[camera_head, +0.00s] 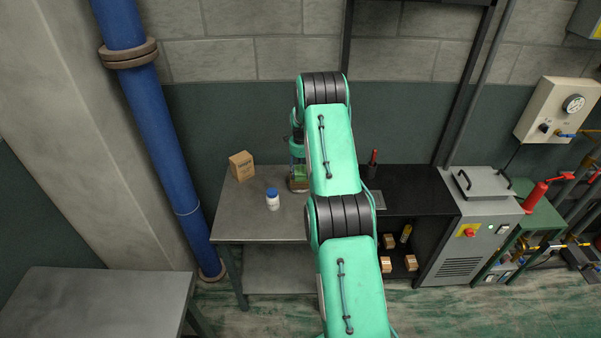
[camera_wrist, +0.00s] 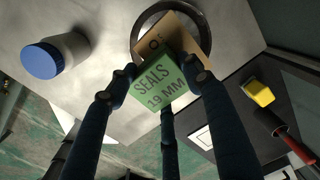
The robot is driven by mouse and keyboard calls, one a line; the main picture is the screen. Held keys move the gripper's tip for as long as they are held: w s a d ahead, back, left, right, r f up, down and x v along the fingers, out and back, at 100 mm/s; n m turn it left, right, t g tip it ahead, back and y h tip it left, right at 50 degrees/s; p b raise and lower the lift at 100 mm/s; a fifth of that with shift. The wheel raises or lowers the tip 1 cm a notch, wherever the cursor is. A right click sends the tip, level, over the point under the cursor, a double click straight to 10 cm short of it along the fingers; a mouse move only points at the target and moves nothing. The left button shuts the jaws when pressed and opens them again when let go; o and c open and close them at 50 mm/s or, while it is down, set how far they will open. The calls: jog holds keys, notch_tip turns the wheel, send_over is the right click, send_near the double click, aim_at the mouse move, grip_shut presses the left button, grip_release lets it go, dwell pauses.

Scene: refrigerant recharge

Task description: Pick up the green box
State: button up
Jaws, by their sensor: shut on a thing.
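The green box (camera_wrist: 157,80), marked "SEALS 19 MM", is between the fingers of my gripper (camera_wrist: 164,76) in the wrist view. My gripper is shut on it, with dark fingers touching its sides. In the head view the green box (camera_head: 300,172) shows only in small part beside my arm, over the grey table. A cardboard-coloured box (camera_wrist: 175,35) with lettering is right behind the green box, over a round dark-rimmed dish (camera_wrist: 203,28). I cannot tell whether the green box touches the things beneath it.
A white bottle with a blue cap (camera_head: 272,199) and a cardboard box (camera_head: 241,166) stand on the grey table (camera_head: 235,222) to the left. A black bench (camera_head: 420,192) with a red-handled tool (camera_head: 373,158) is on the right. A blue pipe (camera_head: 165,140) rises at the left.

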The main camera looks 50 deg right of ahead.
aim_at(301, 169)
jog(key=shift+r, duration=1.7)
jog(key=s+a+r+b, duration=0.1)
jog(key=s+a, duration=0.9)
jog(key=s, duration=0.2)
jog(key=shift+s+r, duration=0.2)
jog(key=shift+s, duration=0.05)
jog(key=shift+w+d+r+n+b, duration=0.35)
jog(key=shift+w+d+n, duration=0.25)
jog(key=shift+n, duration=0.55)
jog(key=shift+w+d+r+n+b, duration=0.35)
jog(key=shift+w+d+n, duration=0.25)
jog(key=shift+n, duration=0.55)
jog(key=shift+w, duration=0.1)
